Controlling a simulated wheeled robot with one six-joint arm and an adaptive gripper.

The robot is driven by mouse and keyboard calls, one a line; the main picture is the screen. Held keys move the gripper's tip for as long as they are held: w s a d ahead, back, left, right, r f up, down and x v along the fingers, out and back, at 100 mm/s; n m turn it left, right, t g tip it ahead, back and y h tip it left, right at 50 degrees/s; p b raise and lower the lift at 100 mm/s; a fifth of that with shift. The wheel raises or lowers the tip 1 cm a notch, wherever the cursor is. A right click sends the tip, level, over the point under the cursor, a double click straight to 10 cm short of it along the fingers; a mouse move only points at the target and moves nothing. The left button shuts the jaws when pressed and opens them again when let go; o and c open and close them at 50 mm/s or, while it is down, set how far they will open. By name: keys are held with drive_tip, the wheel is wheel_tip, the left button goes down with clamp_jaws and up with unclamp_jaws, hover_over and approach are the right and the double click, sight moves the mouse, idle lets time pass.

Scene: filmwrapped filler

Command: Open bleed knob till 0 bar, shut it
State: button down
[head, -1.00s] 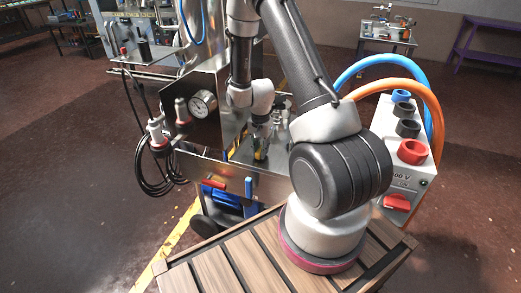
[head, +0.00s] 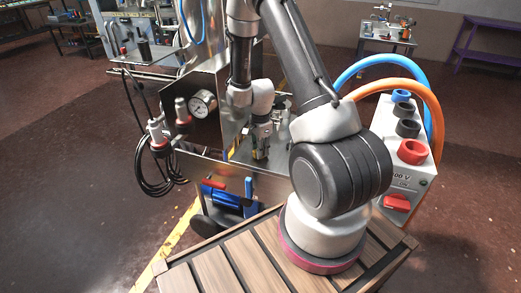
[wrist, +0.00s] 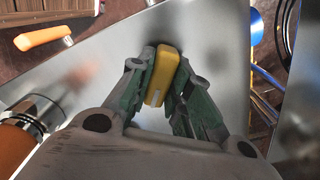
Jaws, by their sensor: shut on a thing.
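A yellow knob (wrist: 161,75), which looks like the bleed knob, stands over a grey metal surface in the wrist view. My gripper (wrist: 160,88) is shut on it, with one finger against each long side. In the head view my gripper (head: 261,150) points down at the metal top of the machine, and the knob is mostly hidden between the fingers. A round white pressure gauge (head: 202,103) is on the dark panel left of the arm. Its needle is too small to read.
A metal fitting with an orange sleeve (wrist: 15,145) and an orange handle (wrist: 43,37) lie left of the gripper. A blue cylinder (wrist: 257,25) is at the right. A switch box (head: 408,150) with blue and orange hoses stands right of my arm.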

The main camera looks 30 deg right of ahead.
idle(0.4)
drive_tip(key=c, duration=1.3)
unclamp_jaws()
wheel_tip(320, 180, up, 12)
